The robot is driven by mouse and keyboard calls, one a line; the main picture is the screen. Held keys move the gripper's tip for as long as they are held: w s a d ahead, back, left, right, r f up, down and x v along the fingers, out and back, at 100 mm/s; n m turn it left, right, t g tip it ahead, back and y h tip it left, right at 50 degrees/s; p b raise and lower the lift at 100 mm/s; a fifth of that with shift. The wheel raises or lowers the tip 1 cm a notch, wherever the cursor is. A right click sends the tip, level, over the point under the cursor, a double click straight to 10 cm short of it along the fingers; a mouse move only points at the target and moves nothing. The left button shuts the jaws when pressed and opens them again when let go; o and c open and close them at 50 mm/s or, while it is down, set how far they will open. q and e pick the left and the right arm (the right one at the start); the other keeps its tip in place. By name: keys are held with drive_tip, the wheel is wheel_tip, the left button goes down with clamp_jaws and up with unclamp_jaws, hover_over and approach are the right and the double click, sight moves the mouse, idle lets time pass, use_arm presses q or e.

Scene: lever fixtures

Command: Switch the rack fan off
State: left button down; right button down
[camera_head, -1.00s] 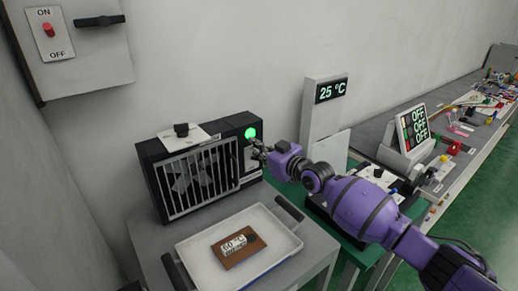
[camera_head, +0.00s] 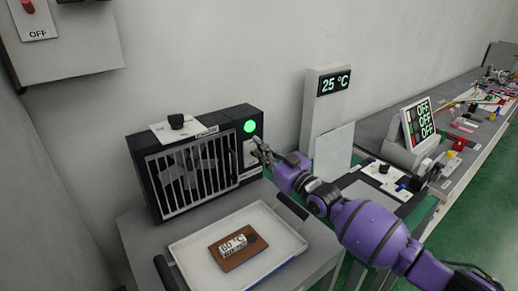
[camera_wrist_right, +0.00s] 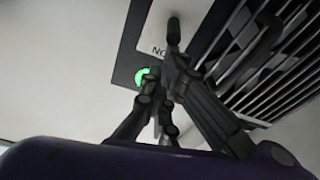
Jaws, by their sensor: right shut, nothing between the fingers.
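The rack fan (camera_head: 192,172) is a black box with a pale grille, standing on a grey table against the wall. A round green light (camera_head: 249,126) is lit at its upper right; it also shows in the right wrist view (camera_wrist_right: 142,76). Below the light is a pale switch plate (camera_head: 249,152), partly covered by my right gripper (camera_head: 257,146). That gripper is shut and empty, its fingertips close in front of the plate. My left gripper is not in view.
A black knob (camera_head: 176,121) on a white plate sits on top of the fan. A 25 °C display post (camera_head: 334,84) stands to the right.

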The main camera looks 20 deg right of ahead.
drive_tip(key=v, duration=0.4)
drive_tip(key=f+v, duration=0.1)
drive_tip(key=v, duration=0.8)
drive_tip(key=shift+s+f, duration=0.1)
drive_tip(key=shift+f, duration=0.25)
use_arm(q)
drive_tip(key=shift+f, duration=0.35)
